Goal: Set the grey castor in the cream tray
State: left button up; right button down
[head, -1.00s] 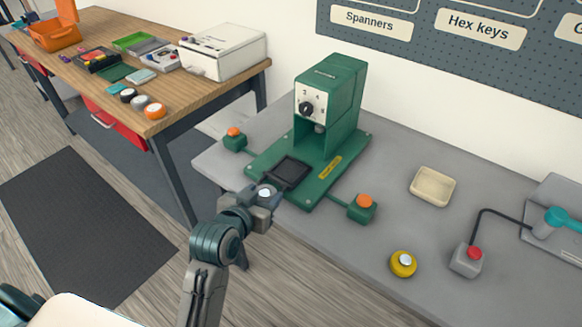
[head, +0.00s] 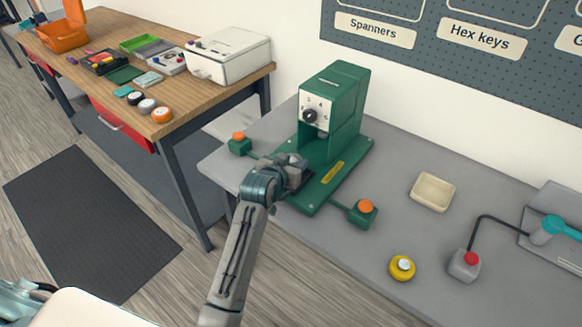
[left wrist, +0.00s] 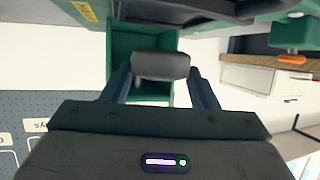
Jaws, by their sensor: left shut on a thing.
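My left gripper (head: 296,172) is over the base of the green press (head: 337,110), in front of its column. In the left wrist view the fingers are shut on a dark grey rounded thing (left wrist: 160,66), which I take to be the grey castor. In the head view my gripper mostly hides it. Whether it touches the press bed is unclear. The cream tray (head: 432,193) lies empty on the grey bench, to the right of the press and apart from the gripper. My right gripper is not in view.
Green boxes with orange buttons flank the press, left (head: 239,143) and right (head: 362,212). A yellow round piece (head: 402,268) and a red-buttoned grey box (head: 465,263) stand near the front edge. The wooden table (head: 190,112) holds other parts. Bench around the tray is clear.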

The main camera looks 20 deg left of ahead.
pick_arm(q)
notch_tip(320, 180, down, 3)
jog(key=shift+w+r+p, duration=0.1)
jog(key=shift+w+p, duration=0.05)
jog(key=shift+p, duration=0.8)
jog(key=shift+f, duration=0.2)
jog(key=shift+f, duration=0.15)
jog(key=o, duration=1.1)
